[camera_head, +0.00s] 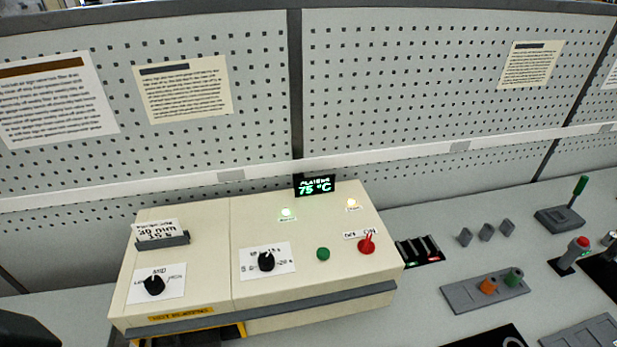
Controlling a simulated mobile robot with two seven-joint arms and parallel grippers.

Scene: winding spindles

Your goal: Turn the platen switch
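A cream control box (330,285) stands on the bench. Near its right end is a red switch (366,243) with a lever, under a small label that seems to read OFF and ON. The lever points up and slightly to the right. A black display (315,186) at the back edge reads 75 °C in green under a word like PLATENS. Two black knobs, one at the left (154,284) marked MID and one in the middle (266,261), sit on white labels. Neither of my grippers can be made out.
A green button (323,254) sits left of the red switch. Two small lamps (287,213) glow. Right of the box are a black rocker strip (418,251), grey tabs and a grey tray (485,291) with orange and green pieces. A perforated panel (400,90) stands behind.

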